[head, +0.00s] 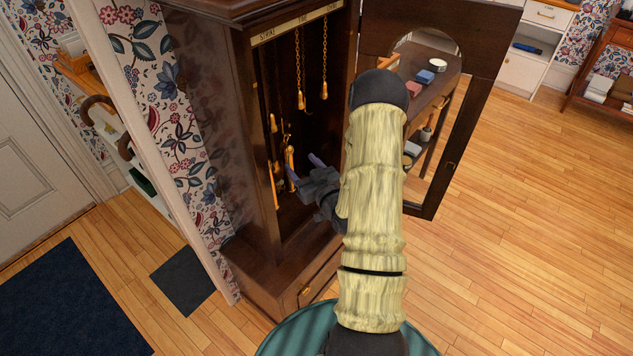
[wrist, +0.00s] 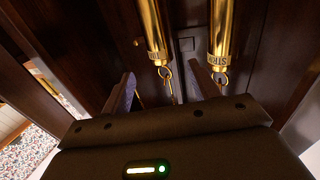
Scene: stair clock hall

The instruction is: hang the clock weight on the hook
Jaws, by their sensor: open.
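The tall dark clock case (head: 243,130) stands open, with several chains inside under a lettered strip. Two brass chain-end hooks (head: 301,100) (head: 324,90) hang bare at the middle and right. A brass weight (head: 290,160) shows low inside beside my gripper (head: 303,167); another brass piece (head: 274,187) is left of it. In the wrist view, two brass weights (wrist: 152,25) (wrist: 221,28) have wire loops at their near ends. The right one carries partly readable letters, "STR". My gripper (wrist: 162,72) is open; the left weight's loop shows between its fingers. Whether either weight hangs from a hook is unclear.
The open glazed door (head: 446,180) is right of my arm, close to it. Beyond it stands a dark table (head: 440,85) with small items. A wallpapered wall (head: 165,90) adjoins the case on the left. Wooden floor at right is clear.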

